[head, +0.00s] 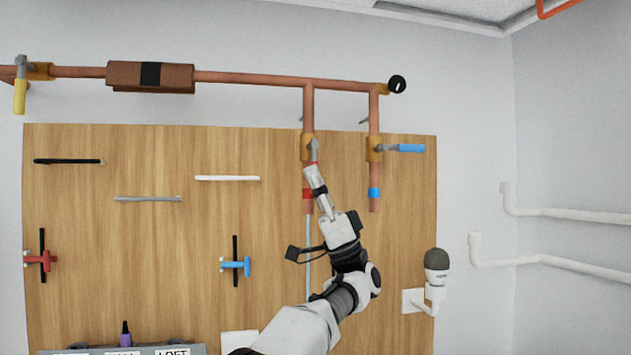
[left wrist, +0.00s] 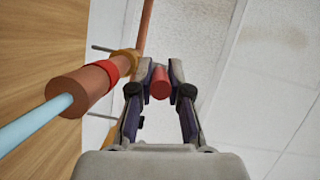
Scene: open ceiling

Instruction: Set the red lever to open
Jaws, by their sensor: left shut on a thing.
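The red lever (left wrist: 160,84) shows its round red end between my fingertips in the left wrist view. In the head view its grey arm (head: 314,152) leads down from a brass valve (head: 306,148) on the vertical copper pipe, roughly along the pipe. The red grip is mostly hidden by my gripper there. My left gripper (head: 312,171) is shut on the red lever, just below the valve; its fingers also show in the left wrist view (left wrist: 160,72). A red band (head: 307,194) marks this pipe lower down. My right gripper is not in view.
A blue lever (head: 410,148) points right from the neighbouring pipe's valve. A yellow lever (head: 20,97) hangs at far left. The wooden board (head: 150,300) carries bars and red and blue taps. A grey-topped white fixture (head: 436,262) is at right.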

